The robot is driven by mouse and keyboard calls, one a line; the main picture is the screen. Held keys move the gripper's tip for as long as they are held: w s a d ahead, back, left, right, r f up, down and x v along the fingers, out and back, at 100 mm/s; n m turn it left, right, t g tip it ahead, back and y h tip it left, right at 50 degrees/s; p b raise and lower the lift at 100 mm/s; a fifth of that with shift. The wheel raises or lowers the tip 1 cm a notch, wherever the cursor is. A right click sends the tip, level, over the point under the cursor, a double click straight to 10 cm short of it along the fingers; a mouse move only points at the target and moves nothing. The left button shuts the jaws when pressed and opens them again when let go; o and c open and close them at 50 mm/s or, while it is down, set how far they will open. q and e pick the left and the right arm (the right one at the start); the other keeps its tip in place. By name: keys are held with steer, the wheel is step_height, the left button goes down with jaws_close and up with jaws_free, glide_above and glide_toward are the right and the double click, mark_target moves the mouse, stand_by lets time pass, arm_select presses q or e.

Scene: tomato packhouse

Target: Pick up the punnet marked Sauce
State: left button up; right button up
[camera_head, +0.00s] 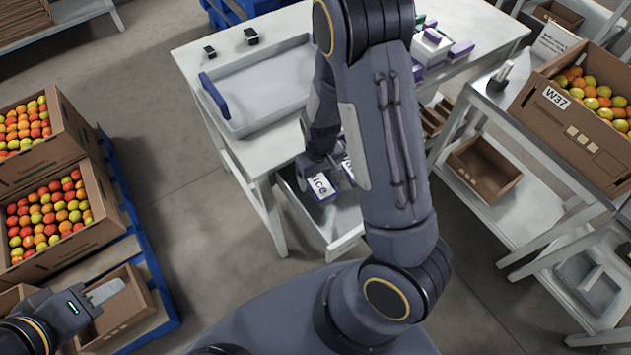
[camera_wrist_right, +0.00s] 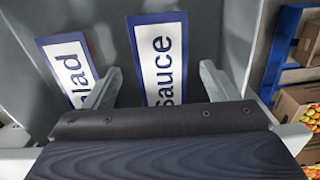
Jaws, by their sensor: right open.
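The punnet marked Sauce (camera_wrist_right: 163,58) shows its blue-bordered white label in the right wrist view, inside a grey drawer. A second punnet, its label partly reading "lad" (camera_wrist_right: 70,68), lies to its left. My right gripper (camera_wrist_right: 160,85) is open, with one finger on each side of the lower part of the Sauce label; whether it touches is not clear. In the head view the right gripper (camera_head: 328,172) is over the open drawer (camera_head: 345,222), and a label ending in "ice" (camera_head: 320,187) shows below it. My left gripper (camera_head: 104,291) is at the lower left, away from the drawer; its jaw opening is unclear.
A white table (camera_head: 192,58) with a grey tray (camera_head: 262,88) stands above the drawer. Tomato crates (camera_head: 75,255) on a blue pallet (camera_head: 150,262) stand left. A metal rack (camera_head: 480,122) with crate W37 (camera_head: 545,118) stands right. The floor between pallet and table is clear.

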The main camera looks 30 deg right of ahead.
mark_target(318, 180)
steer(key=f, duration=0.4)
steer(key=shift+w+f, duration=0.35)
steer(key=shift+f, duration=0.05)
steer(key=c, duration=1.1)
steer(key=shift+r, duration=0.1)
